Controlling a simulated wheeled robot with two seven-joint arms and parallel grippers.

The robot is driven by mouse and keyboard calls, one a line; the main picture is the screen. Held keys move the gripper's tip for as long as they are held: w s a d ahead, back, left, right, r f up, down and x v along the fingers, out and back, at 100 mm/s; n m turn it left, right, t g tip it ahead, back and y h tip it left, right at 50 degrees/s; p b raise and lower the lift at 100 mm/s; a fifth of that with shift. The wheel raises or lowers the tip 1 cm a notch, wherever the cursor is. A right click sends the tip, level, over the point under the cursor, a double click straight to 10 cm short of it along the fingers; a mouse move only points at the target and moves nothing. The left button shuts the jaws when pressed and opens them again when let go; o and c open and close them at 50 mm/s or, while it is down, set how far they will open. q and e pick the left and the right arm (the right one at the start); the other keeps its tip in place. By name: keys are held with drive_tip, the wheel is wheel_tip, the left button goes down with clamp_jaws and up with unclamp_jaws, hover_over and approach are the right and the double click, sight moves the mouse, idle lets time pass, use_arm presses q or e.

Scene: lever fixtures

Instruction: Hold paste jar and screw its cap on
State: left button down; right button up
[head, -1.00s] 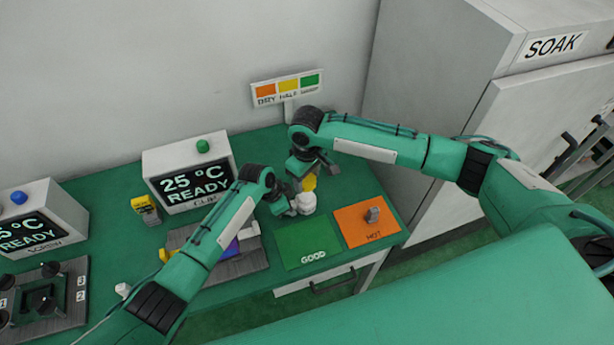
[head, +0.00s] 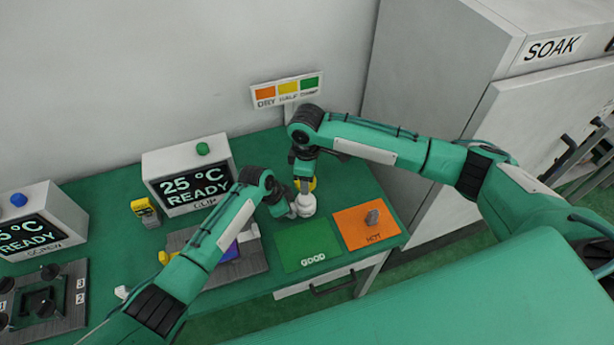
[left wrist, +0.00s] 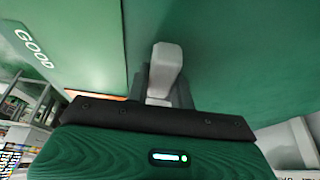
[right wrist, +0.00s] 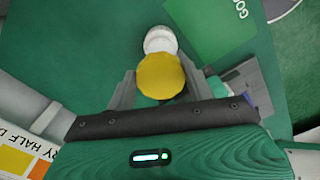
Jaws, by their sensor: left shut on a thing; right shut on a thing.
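In the left wrist view a pale grey-white piece (left wrist: 165,68) sits between the fingers. The yellow cap (right wrist: 160,76) is between the fingers of my right gripper (right wrist: 155,88), which is shut on it. In the head view the cap (head: 306,184) is just above the jar. I cannot tell whether it is seated.
The green GOOD mat (head: 303,240) is bare. The CLIP station (head: 190,176), a yellow device (head: 145,211) and a grey fixture (head: 245,262) lie left. The DRY/HALF sign (head: 286,91) stands behind.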

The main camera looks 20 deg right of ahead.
sight(307, 198)
drive_tip(key=shift+f, duration=0.1)
drive_tip(key=shift+f, duration=2.8)
drive_tip(key=shift+f, duration=1.15)
drive_tip(key=o, duration=1)
drive_tip(key=shift+o, duration=0.2)
drive_tip(key=shift+r, duration=0.1)
wheel_tip(307, 198, up, 12)
drive_tip(key=shift+f, duration=0.1)
drive_tip(key=shift+o, duration=0.3)
